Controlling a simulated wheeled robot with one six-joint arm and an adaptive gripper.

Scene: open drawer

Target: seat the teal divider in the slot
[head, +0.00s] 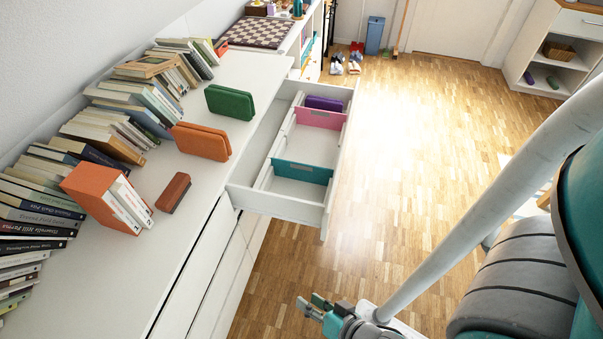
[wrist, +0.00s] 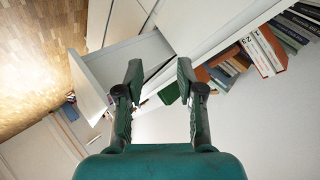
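The teal divider (head: 303,172) stands across the front part of the open white drawer (head: 285,206) in the head view, between the drawer's inner side strips. I cannot tell whether its lower edge sits fully in a slot. A pink divider (head: 320,119) stands across the drawer farther back. My gripper (head: 312,305) is low in the head view, apart from the drawer and the divider. In the wrist view my gripper (wrist: 158,72) has its two fingers wide apart with nothing between them. The drawer also shows there (wrist: 125,68), but I cannot make out the teal divider.
A purple case (head: 324,103) lies in the drawer's back compartment. On the white cabinet top (head: 218,140) are a green case (head: 230,103), an orange case (head: 202,141), a red-brown block (head: 173,193) and rows of books. The wooden floor right of the drawer is clear.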

